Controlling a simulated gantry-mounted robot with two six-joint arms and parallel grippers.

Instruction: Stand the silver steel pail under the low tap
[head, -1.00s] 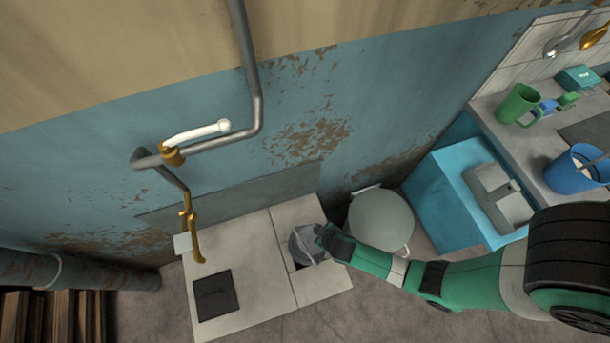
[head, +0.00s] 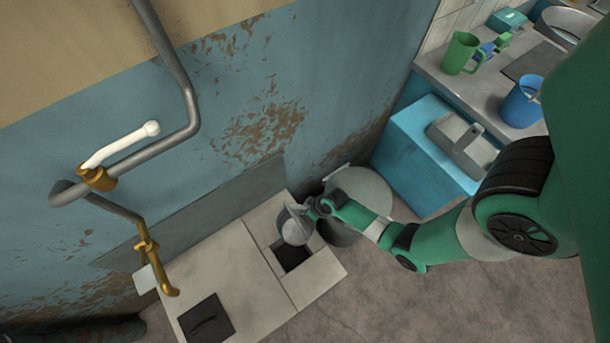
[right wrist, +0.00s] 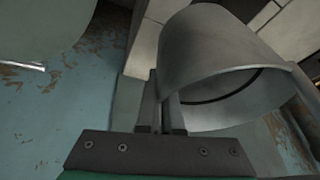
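The silver steel pail (head: 294,227) is at the right end of the pale tiled slab, over the wall-side edge of a dark square recess, and looks tilted. My right gripper (head: 314,208) is at its rim on the right side. In the right wrist view the two fingers (right wrist: 162,112) are close together against the wall of the pail (right wrist: 222,60), apparently pinching it. The pail seems raised; its base is hard to make out. The low brass tap (head: 158,268) hangs from the wall pipe on the left, well apart from the pail. My left gripper is not in view.
A dark square plate (head: 206,318) lies on the slab (head: 240,290) below the tap. A pale round-topped bin (head: 362,190) stands right behind my right gripper. A blue cabinet (head: 405,150) is farther right. The slab between pail and tap is clear.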

